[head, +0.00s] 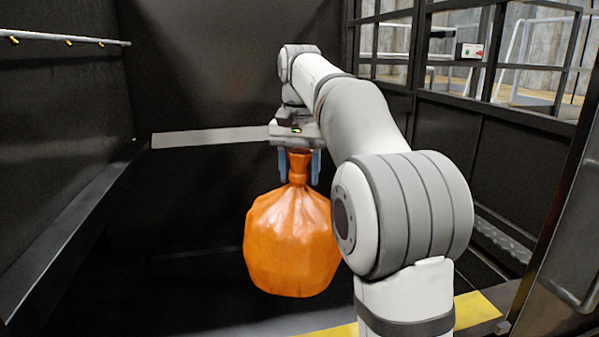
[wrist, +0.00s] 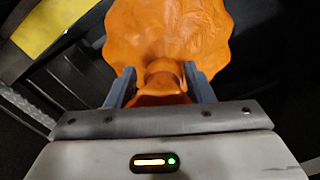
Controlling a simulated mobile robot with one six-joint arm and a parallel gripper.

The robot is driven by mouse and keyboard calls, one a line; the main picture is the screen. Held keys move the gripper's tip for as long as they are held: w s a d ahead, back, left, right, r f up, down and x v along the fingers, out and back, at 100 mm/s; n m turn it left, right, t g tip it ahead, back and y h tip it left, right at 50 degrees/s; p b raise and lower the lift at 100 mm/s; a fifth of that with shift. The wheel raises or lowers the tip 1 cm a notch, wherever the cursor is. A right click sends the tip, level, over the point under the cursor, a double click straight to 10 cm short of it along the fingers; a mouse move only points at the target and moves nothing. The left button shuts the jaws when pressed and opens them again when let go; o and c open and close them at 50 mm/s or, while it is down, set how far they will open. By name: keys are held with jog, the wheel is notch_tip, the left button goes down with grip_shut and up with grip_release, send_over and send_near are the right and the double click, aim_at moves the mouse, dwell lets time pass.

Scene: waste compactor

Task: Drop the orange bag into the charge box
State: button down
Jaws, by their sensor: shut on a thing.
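The orange bag (head: 291,240) hangs upright by its tied neck from my gripper (head: 300,167) in the head view. The two blue-grey fingers are shut on the neck, one on each side. In the wrist view the bag (wrist: 172,38) spreads out beyond the fingers, and my gripper (wrist: 160,87) holds the neck between them. The bag hangs in the dark walled space of the charge box (head: 200,80), in front of its back wall. Whether its underside touches anything is hard to tell; the floor below is dark.
A dark ledge (head: 65,235) runs along the left wall, with a pipe (head: 60,39) above it. A yellow strip (head: 475,309) marks the front edge. A railing frame with a small control box (head: 469,51) stands at the right. A pale strip (head: 205,137) crosses the back wall.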

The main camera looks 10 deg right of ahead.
aim_at(301, 152)
jog(key=shift+r, duration=0.1)
jog(key=c, duration=0.9)
grip_release()
jog(key=o, duration=0.3)
jog(key=shift+r, duration=3.65)
jog(key=shift+s+d+f, duration=0.1)
